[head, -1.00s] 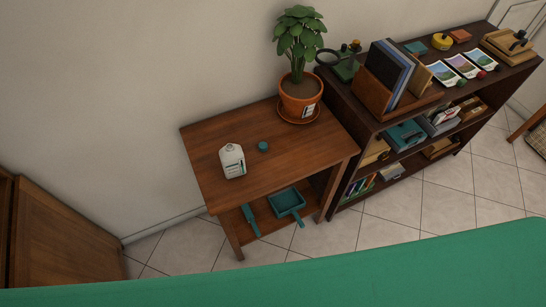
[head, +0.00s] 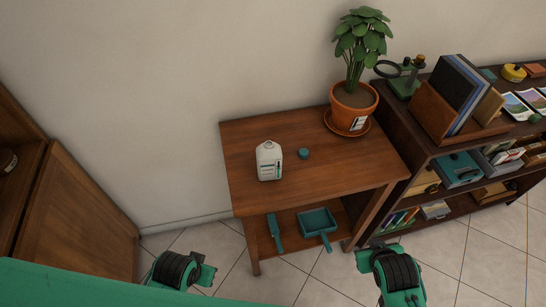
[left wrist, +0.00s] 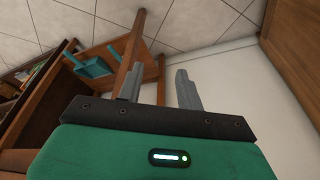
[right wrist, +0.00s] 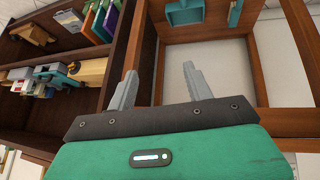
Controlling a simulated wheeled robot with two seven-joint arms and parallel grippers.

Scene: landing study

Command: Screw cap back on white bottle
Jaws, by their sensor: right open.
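The white bottle (head: 269,162) stands upright on the small wooden table (head: 330,190), with a dark and teal label on its front. The teal cap (head: 303,154) lies on the tabletop just right of the bottle, apart from it. My right gripper (right wrist: 160,68) is open and empty; in the head view its arm shows low, in front of the table's right leg. My left gripper (left wrist: 160,69) has its fingers apart with nothing between them; its arm shows at the lower left in the head view. Neither wrist view shows the bottle or the cap.
A potted plant (head: 353,100) stands on the table's back right corner. A teal dustpan (head: 317,223) and a teal brush (head: 273,231) lie on the lower shelf. A full bookshelf (head: 430,150) adjoins on the right, a wooden cabinet (head: 80,220) stands left. The tabletop's front is clear.

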